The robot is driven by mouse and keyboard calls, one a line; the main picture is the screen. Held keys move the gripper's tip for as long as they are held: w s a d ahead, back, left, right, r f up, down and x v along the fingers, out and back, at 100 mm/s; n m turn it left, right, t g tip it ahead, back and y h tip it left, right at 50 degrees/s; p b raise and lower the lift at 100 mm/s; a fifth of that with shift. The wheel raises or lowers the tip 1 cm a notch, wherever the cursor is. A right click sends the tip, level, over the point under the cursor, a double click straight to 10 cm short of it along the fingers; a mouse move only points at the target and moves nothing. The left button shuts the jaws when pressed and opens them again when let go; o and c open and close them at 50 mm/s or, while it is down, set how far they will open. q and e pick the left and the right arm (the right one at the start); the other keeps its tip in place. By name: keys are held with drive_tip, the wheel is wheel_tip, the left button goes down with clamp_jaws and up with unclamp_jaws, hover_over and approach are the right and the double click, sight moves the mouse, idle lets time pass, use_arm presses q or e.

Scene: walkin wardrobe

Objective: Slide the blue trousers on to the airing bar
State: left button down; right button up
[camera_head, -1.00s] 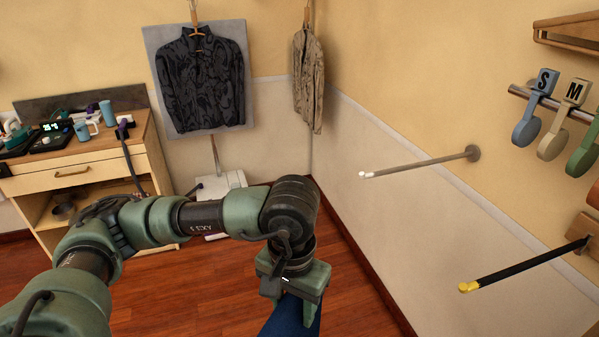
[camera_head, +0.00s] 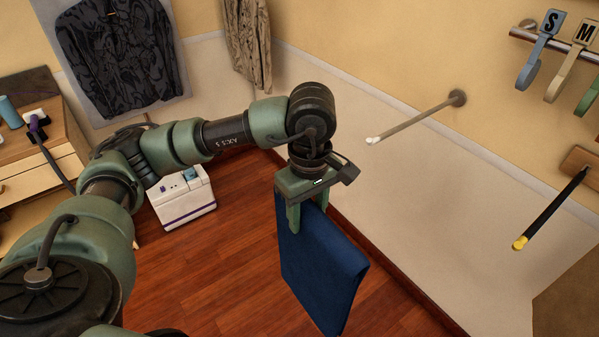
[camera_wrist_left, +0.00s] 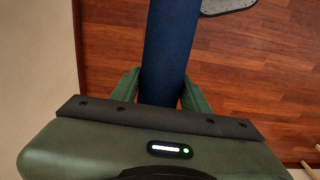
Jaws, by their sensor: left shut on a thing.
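The blue trousers (camera_head: 318,265) hang folded over from my left gripper (camera_head: 298,208), which is shut on their top edge. In the left wrist view the trousers (camera_wrist_left: 170,45) run between the two green fingers (camera_wrist_left: 160,88). Two bars stick out from the right wall: a grey bar with a white tip (camera_head: 418,119) and a black bar with a yellow tip (camera_head: 552,208). I cannot tell by looks which is the airing bar. The trousers hang left of both bars in the picture, apart from them. My right gripper is out of view.
A patterned dark jacket (camera_head: 122,55) and a camouflage jacket (camera_head: 247,45) hang at the back. A white box (camera_head: 185,205) stands on the floor by a wooden desk (camera_head: 40,150). A brown surface (camera_head: 570,290) is at lower right.

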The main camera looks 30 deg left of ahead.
use_arm(q)
drive_tip(key=w+a+r+n, duration=0.3)
drive_tip(key=w+a+n, duration=0.3)
drive_tip(key=n, duration=1.2)
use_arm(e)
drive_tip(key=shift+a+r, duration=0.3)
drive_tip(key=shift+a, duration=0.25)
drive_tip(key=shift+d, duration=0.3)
use_arm(q)
drive_tip(key=shift+w+d+p, duration=0.15)
drive_tip(key=shift+p, duration=0.15)
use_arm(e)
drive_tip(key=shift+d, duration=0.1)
